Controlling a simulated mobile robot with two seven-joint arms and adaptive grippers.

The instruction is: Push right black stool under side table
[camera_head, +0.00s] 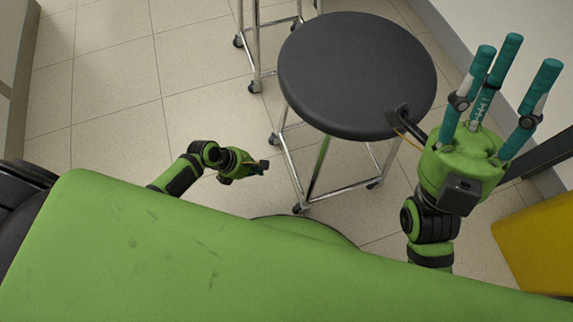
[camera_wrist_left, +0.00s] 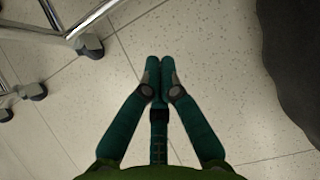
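In the head view, a stool with a round black seat (camera_head: 357,70) stands upright on chrome legs with casters. My right gripper (camera_head: 506,58) is to the right of the seat. Its teal fingers are spread, pointing up, and empty. A dark part on its wrist overlaps the seat's right edge; I cannot tell if they touch. My left gripper (camera_head: 264,167) is low, left of the stool's legs. In the left wrist view its teal fingertips (camera_wrist_left: 158,72) meet with nothing between them. I cannot make out the side table for sure.
Another chrome frame on casters (camera_head: 256,60) stands behind and left of the stool, its top cut off. A yellow object (camera_head: 540,240) and a pale wall are at the right. The tiled floor (camera_head: 115,90) at the left is clear.

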